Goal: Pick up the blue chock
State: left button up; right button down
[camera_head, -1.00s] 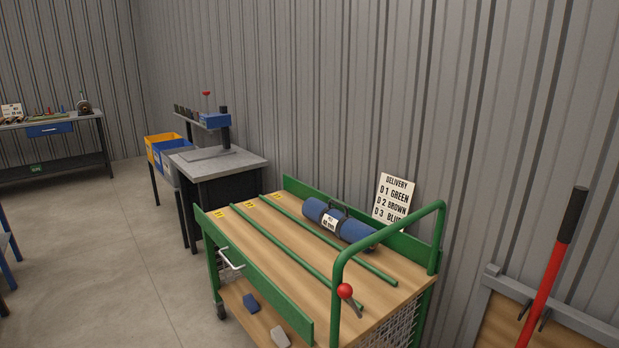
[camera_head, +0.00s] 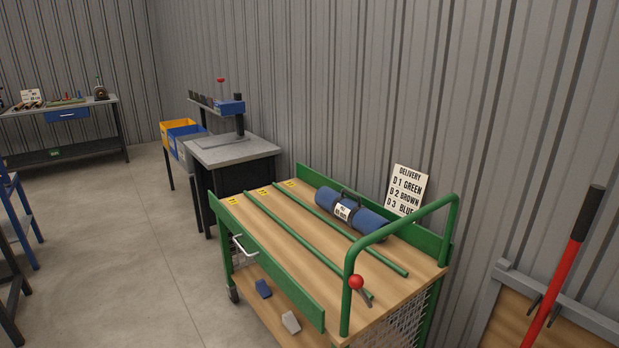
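The blue chock (camera_head: 263,289) is a small dark-blue block on the lower wooden shelf of the green cart (camera_head: 270,273), near the shelf's front left. A grey-white chock (camera_head: 291,322) lies on the same shelf, to its right and nearer to me. The cart's green side rail stands above both chocks, and both show in the open below it. Neither of my grippers shows in the head view.
A blue roll (camera_head: 350,213) lies on the cart's top beside green bars. A red ball-ended lever (camera_head: 356,283) is near the cart's handle. A delivery sign (camera_head: 406,190) leans behind. A grey bench (camera_head: 235,150) stands beyond. The floor (camera_head: 130,260) left of the cart is clear.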

aim_at(261, 286)
jog(key=i+j+z, duration=0.1)
jog(key=z, duration=0.6)
jog(key=i+j+z, duration=0.1)
jog(key=j+z, duration=0.3)
jog(key=j, duration=0.45)
jog(key=j+z, duration=0.4)
jog(key=j, duration=0.45)
